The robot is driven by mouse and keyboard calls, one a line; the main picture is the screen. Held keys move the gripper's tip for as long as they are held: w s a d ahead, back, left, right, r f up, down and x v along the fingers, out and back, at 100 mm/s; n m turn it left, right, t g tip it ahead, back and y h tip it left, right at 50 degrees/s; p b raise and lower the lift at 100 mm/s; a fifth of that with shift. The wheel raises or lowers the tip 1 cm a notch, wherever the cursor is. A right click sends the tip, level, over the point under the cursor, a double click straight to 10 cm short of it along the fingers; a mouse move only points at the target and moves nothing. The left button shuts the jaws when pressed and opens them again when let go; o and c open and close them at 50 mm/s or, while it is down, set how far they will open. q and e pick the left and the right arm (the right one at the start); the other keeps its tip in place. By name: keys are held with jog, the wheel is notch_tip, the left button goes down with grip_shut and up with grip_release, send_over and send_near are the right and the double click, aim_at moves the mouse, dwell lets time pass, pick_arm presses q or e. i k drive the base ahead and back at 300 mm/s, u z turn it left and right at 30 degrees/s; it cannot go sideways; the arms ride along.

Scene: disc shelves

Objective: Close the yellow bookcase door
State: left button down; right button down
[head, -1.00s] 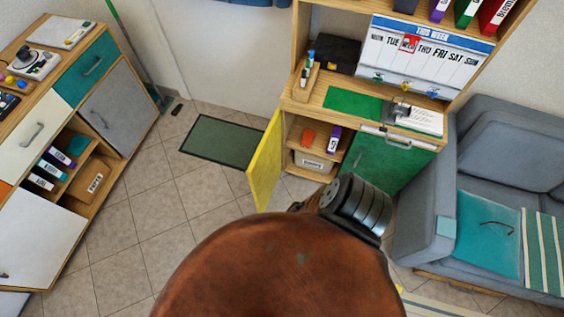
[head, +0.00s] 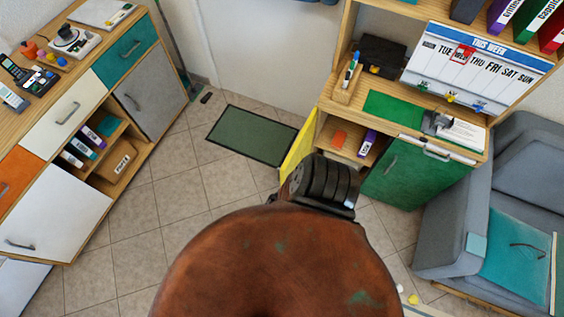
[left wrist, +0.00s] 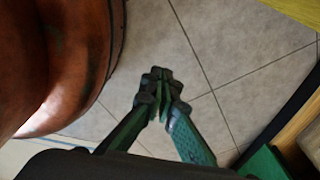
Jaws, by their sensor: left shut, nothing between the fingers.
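The yellow bookcase door (head: 297,150) stands open, swung out from the left side of the wooden bookcase (head: 408,142). Its lower part is hidden behind my own body in the head view. The compartment beside it is exposed, with an orange item (head: 339,137) and a purple binder (head: 367,143) inside. A yellow panel, which looks like this door, shows at the top right of the left wrist view (left wrist: 296,9). My left gripper (left wrist: 160,76) is shut and empty above the floor tiles, apart from that panel. My right gripper is not in view.
The green bookcase door (head: 415,174) is shut, right of the open compartment. A grey sofa (head: 448,215) stands at the right. A cabinet (head: 62,112) with drawers stands at the left. A dark green mat (head: 252,135) lies on the tiled floor between them.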

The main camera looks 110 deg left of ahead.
aim_at(302, 147)
jog(key=k, duration=1.9)
jog(key=u, duration=1.75)
